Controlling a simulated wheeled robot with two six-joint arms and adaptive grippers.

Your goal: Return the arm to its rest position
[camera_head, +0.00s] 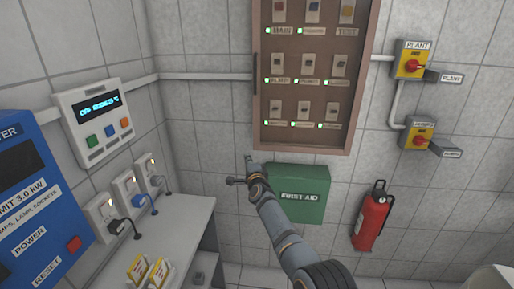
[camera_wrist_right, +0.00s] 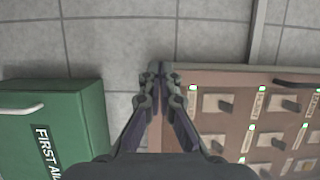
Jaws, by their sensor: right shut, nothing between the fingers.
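My right gripper (camera_head: 246,168) is raised in front of the wall, just below the lower left corner of the brown switch panel (camera_head: 302,152) and left of the green first aid box (camera_head: 305,205). My right arm (camera_head: 285,235) reaches up to it from the bottom of the head view. In the right wrist view the right gripper (camera_wrist_right: 158,70) has its fingertips together with nothing between them. The first aid box (camera_wrist_right: 85,105) is on the left there and the switch panel (camera_wrist_right: 215,130) on the right. My left gripper does not show.
Two yellow isolator switches (camera_head: 412,60) (camera_head: 419,134) are on the right wall. A red fire extinguisher (camera_head: 372,220) hangs below them. On the left are a blue power unit (camera_head: 45,215), a white controller (camera_head: 92,120), plugged sockets (camera_head: 125,190) and a bench (camera_head: 190,222) with yellow-labelled items (camera_head: 150,272).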

